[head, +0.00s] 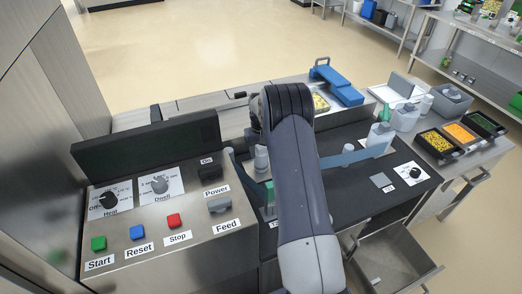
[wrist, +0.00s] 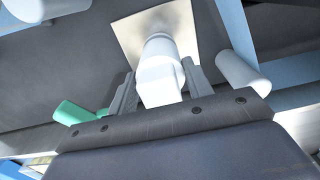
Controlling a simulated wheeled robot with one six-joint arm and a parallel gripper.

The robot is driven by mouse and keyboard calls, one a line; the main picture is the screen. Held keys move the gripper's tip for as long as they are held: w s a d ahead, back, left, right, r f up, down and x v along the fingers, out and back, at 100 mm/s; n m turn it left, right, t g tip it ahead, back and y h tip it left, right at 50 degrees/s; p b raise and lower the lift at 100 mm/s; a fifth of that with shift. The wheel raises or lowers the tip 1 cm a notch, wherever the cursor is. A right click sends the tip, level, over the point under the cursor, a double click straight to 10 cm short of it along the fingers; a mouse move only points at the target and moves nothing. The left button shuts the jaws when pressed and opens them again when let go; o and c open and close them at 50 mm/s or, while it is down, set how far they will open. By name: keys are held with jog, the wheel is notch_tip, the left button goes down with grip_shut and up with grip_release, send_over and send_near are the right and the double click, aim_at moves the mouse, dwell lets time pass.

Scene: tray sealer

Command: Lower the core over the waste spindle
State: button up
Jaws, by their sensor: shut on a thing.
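In the wrist view my gripper (wrist: 159,72) is shut, with one grey finger on each side of a white rounded piece, which I take to be the core (wrist: 160,88). A pale square plate (wrist: 135,32) shows behind this piece. I cannot tell whether the two touch. I cannot make out the waste spindle for sure. A pale cylinder (wrist: 243,72) stands just right of the fingers, and a green piece (wrist: 75,112) lies to their left. In the head view my arm hides the gripper and what it holds.
The control panel (head: 148,255) with buttons and knobs is left of my arm. A blue bar (head: 352,156) crosses the dark deck on the right. Food trays (head: 460,132) lie farther right. An open drawer (head: 395,260) is below.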

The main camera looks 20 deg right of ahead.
dwell(0.3)
jog(key=o, duration=1.1)
jog(key=c, duration=0.3)
jog(key=shift+r+p, duration=1.8)
jog(key=shift+r, duration=1.75)
jog(key=shift+f, duration=0.1)
